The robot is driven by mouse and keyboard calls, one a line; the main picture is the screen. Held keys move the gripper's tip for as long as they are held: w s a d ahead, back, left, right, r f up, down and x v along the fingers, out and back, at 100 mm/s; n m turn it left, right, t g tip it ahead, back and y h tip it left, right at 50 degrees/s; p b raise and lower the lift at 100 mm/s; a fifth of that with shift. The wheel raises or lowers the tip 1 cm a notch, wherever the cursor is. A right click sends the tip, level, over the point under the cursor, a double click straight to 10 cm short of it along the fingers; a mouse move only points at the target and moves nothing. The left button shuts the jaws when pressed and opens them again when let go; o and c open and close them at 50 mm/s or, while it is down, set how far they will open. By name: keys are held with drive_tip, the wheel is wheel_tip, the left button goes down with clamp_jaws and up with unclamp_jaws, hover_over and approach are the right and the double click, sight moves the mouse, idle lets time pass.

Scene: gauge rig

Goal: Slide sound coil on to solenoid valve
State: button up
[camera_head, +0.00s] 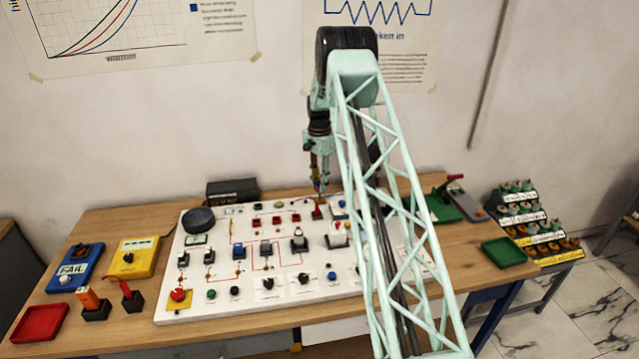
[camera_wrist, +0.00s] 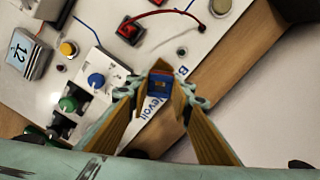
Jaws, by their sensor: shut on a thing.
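My gripper (camera_head: 319,186) hangs over the back part of the white panel (camera_head: 215,292), left of my lattice arm. In the wrist view its two golden fingers are shut on a small blue and reddish block (camera_wrist: 160,84), which may be the coil. The block's underside is hidden, and I cannot tell whether it touches the panel. I cannot tell for sure which fitting is the solenoid valve.
A blue knob (camera_wrist: 96,80) and green buttons stand left of the fingers. A blue FAIL box (camera_head: 75,268), a yellow meter (camera_head: 135,257) and a red tray (camera_head: 40,322) are at the left. A green tray (camera_head: 503,252) and a parts rack (camera_head: 540,228) are at the right.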

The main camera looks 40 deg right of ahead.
drive_tip(key=shift+f+b, duration=1)
drive_tip(key=shift+f, duration=1.4)
drive_tip(key=o, duration=0.9)
drive_tip(key=shift+o, duration=0.2)
wheel_tip(320, 180, up, 12)
